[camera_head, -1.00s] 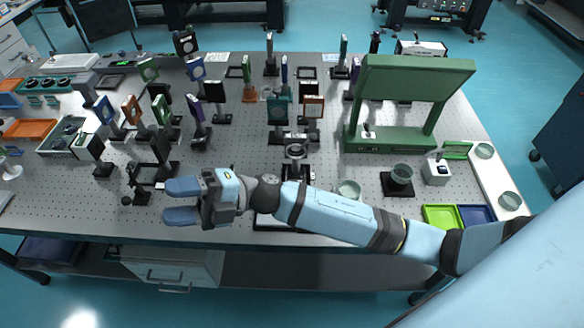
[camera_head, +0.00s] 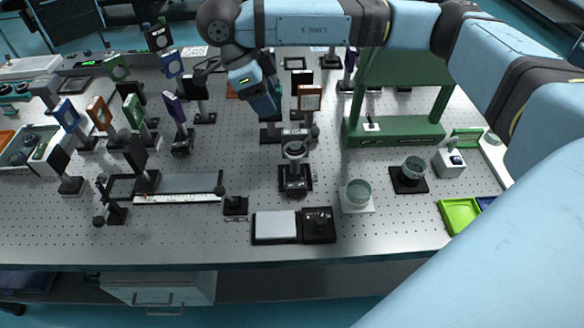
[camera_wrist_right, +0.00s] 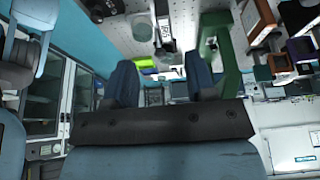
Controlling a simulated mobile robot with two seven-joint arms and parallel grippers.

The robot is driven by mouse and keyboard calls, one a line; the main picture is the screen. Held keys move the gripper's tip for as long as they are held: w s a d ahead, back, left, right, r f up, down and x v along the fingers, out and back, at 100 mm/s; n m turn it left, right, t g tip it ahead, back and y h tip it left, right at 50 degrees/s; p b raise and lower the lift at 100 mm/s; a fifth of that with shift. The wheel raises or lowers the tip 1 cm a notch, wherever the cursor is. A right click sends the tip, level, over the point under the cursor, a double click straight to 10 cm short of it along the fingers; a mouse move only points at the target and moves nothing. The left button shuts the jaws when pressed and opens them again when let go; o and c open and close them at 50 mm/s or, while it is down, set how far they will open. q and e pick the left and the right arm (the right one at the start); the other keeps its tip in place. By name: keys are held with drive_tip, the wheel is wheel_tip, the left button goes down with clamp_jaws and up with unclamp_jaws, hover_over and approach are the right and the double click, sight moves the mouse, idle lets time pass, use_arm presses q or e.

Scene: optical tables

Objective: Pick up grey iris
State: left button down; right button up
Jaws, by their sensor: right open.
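A grey ring-shaped mount (camera_head: 295,150) stands upright on a short post near the middle of the table in the head view. It looks like the grey iris, though I cannot be sure. My right gripper (camera_head: 264,106) is up and behind it, to its left, pointing downward among the rear optics. The gripper partly hides a dark teal mount. In the right wrist view the two blue fingers (camera_wrist_right: 163,84) stand apart with nothing held between them. My left gripper is not in view.
A framed mount (camera_head: 309,98) stands close to the right of my gripper, and a purple-edged mount (camera_head: 175,107) stands to its left. A large green frame (camera_head: 395,130) stands at right. A glass dish (camera_head: 358,193) and white-and-black plate (camera_head: 275,226) are near the front. The front edge is mostly clear.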

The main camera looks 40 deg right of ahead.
sight(287, 132)
drive_tip(key=b+x, duration=0.1)
drive_tip(key=x, duration=1.2)
drive_tip(key=shift+w+d+f, duration=0.15)
drive_tip(key=shift+d+f, duration=0.05)
drive_tip(key=shift+d, duration=0.1)
clamp_jaws()
